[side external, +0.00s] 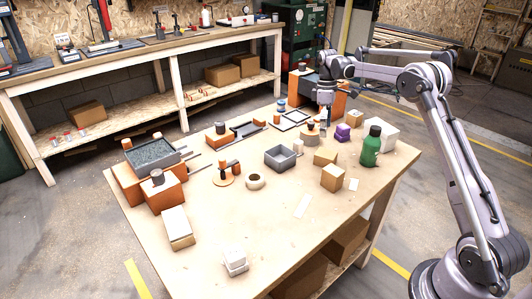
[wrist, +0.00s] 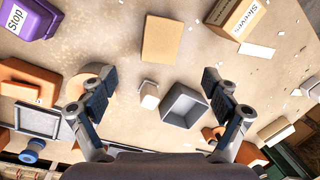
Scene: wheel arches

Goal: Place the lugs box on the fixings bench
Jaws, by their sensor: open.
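My gripper (side external: 326,112) is open above the back right part of the table (side external: 210,255), pointing down. In the wrist view its fingers (wrist: 158,96) are apart with nothing between the tips. Below them are a plain cardboard box (wrist: 161,40), a small pale block (wrist: 149,95) and an open grey bin (wrist: 185,105). Another cardboard box (wrist: 237,17) reads "Sleeves"; it also shows in the side view (side external: 333,178). No lettering "Lugs" or "Fixings" is readable, so I cannot tell which box or bench these are.
Orange blocks (side external: 165,192) and a grey tray (side external: 155,153) are at left. A long wooden workbench (side external: 150,57) runs behind. The table's front middle is mostly clear.

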